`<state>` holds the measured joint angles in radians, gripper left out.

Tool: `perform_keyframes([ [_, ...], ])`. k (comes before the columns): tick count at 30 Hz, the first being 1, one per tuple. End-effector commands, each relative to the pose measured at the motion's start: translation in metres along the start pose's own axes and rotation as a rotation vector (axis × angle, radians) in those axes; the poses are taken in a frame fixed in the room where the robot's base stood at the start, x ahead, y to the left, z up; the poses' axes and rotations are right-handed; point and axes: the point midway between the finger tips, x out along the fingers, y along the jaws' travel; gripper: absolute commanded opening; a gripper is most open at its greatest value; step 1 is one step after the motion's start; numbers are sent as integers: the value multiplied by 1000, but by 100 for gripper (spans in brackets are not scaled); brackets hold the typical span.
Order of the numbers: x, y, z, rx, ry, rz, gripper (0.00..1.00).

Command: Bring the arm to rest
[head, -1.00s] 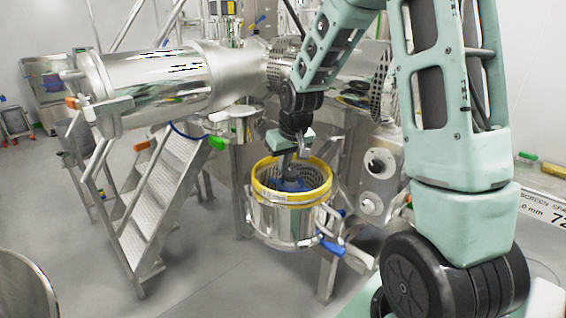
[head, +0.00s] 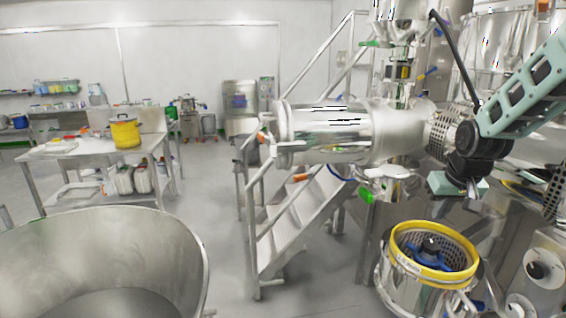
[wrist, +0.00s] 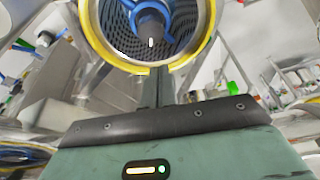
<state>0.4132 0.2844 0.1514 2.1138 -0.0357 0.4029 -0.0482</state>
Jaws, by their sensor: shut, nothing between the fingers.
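My gripper (head: 472,192) hangs at the upper right in the head view, above and apart from the yellow-rimmed steel vessel. Its narrow fingers (wrist: 160,90) are together and empty in the wrist view. The vessel's yellow ring (head: 402,254) faces up and surrounds a perforated screen with a blue spoked part (head: 428,250) inside. In the wrist view the yellow ring (wrist: 203,56) and the blue part's grey hub (wrist: 151,26) lie beyond the fingertips. My arm reaches in from the right edge; its upper links are out of the head view.
A steel horizontal cylinder (head: 335,132) is left of my gripper, with metal steps (head: 305,215) below it. A large steel bowl (head: 190,265) fills the lower left. A table with a yellow pot (head: 125,133) stands behind. Grey floor is open between bowl and steps.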

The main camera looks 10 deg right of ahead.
Motion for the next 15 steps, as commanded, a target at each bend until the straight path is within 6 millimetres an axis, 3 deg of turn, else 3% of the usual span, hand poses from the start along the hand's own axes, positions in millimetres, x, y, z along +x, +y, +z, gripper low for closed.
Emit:
perform_keyframes([
  [5,22,-78,44,-133,-44,-65,0],
  [8,33,-135,91,-249,-88,-111,0],
  [12,43,-198,172,-423,-157,-164,0],
  [15,50,-229,236,-554,-205,-188,0],
])
